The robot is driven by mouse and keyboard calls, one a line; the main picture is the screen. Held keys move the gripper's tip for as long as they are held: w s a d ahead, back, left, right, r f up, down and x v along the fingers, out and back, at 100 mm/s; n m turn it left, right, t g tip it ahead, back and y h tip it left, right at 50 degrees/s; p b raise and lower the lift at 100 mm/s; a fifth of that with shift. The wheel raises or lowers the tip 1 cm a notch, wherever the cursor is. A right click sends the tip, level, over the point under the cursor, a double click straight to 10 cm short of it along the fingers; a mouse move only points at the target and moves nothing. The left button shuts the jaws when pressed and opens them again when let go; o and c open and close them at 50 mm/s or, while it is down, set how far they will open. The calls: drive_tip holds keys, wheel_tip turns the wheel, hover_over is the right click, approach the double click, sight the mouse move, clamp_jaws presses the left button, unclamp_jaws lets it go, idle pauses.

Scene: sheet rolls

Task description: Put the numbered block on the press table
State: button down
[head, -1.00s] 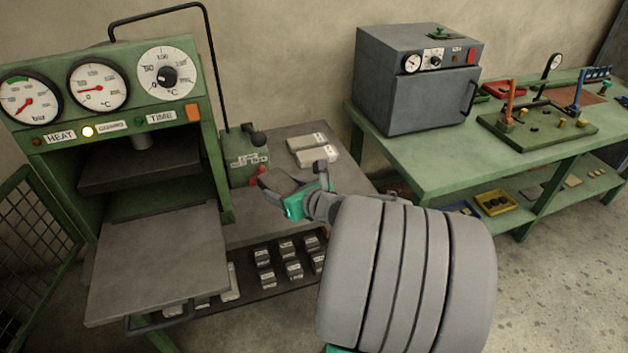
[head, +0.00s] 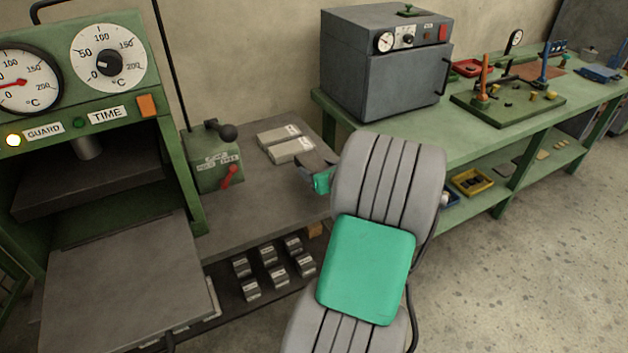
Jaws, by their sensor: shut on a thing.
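The press table (head: 120,275) is a flat grey plate at the lower left, standing out in front of the green press. Its visible top is bare. My gripper (head: 317,172) is beyond my forearm, over the right part of the grey bench, to the right of the press table. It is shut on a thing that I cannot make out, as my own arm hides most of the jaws. Several small grey blocks (head: 268,254) with pale labels sit in rows on the shelf under the bench. Their numbers are too small to read.
The press (head: 182,175) has dials and a lit lamp. A green lever box (head: 215,160) with a red handle stands on the bench (head: 250,205), near two pale labelled bars (head: 285,145). A grey oven (head: 385,75) stands on the green table (head: 470,125) at right.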

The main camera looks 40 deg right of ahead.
drive_tip(key=shift+w+d+f, duration=0.35)
drive_tip(key=shift+w+f, duration=0.35)
drive_tip(key=shift+f, duration=0.1)
drive_tip(key=shift+w+f+b, duration=0.1)
drive_tip(key=shift+f+b, duration=0.2)
drive_tip(key=shift+f, duration=1.3)
drive_tip(key=shift+f, duration=0.1)
drive_tip(key=shift+c, duration=1.9)
unclamp_jaws()
drive_tip(key=shift+f, duration=0.1)
drive_tip(key=shift+s+r, duration=0.3)
drive_tip(key=shift+s, duration=0.05)
drive_tip(key=v, duration=1.1)
drive_tip(key=shift+s+a+p, duration=0.2)
drive_tip(key=shift+p, duration=0.25)
